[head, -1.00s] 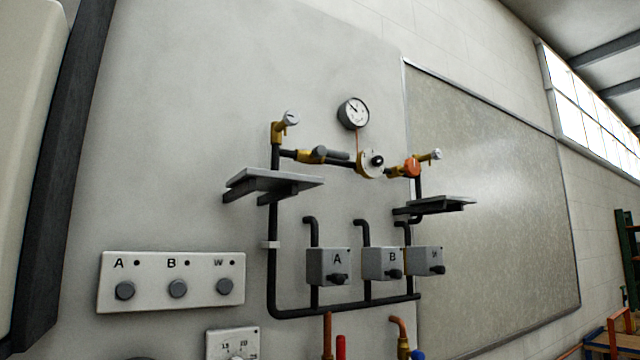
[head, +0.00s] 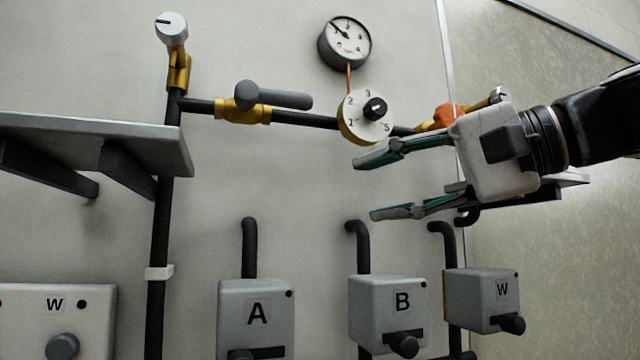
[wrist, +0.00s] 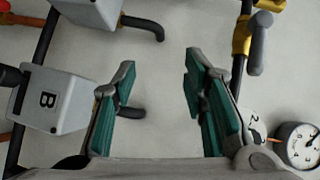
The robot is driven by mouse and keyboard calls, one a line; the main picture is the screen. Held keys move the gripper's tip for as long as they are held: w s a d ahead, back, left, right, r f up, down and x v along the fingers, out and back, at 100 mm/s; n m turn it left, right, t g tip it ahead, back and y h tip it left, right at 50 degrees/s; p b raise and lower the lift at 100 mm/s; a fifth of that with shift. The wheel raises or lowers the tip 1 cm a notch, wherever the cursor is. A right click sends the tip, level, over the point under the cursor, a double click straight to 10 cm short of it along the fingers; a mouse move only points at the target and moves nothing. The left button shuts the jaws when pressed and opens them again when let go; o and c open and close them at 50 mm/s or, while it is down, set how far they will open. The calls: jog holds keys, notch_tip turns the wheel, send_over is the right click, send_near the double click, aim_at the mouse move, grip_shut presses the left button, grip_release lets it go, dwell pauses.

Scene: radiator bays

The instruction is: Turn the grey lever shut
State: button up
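The grey lever (head: 284,98) sits on a brass valve (head: 243,112) in the black upper pipe. In the head view its handle points right, roughly along the pipe. In the wrist view the lever (wrist: 258,44) is at the upper right, beyond the right finger. My gripper (head: 368,188) is to the right of and below the lever, in front of the wall, with its fingers pointing left. The fingers are apart, with nothing between them, and do not touch the lever.
A numbered dial (head: 358,125) and a round gauge (head: 345,42) sit near my gripper. Grey boxes A (head: 257,330), B (head: 385,312) and W (head: 484,300) are below. A grey shelf (head: 90,130) juts out at left. The wall between lever and boxes is clear.

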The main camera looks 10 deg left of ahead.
aim_at(293, 99)
notch_tip(293, 99, up, 11)
jog(key=n+y, duration=0.1)
jog(key=y, duration=0.3)
jog(key=shift+g, duration=0.4)
jog(key=p+x, duration=0.4)
jog(key=x, duration=1)
jog(key=shift+a+r, duration=0.15)
jog(key=shift+r, duration=0.05)
grip_shut()
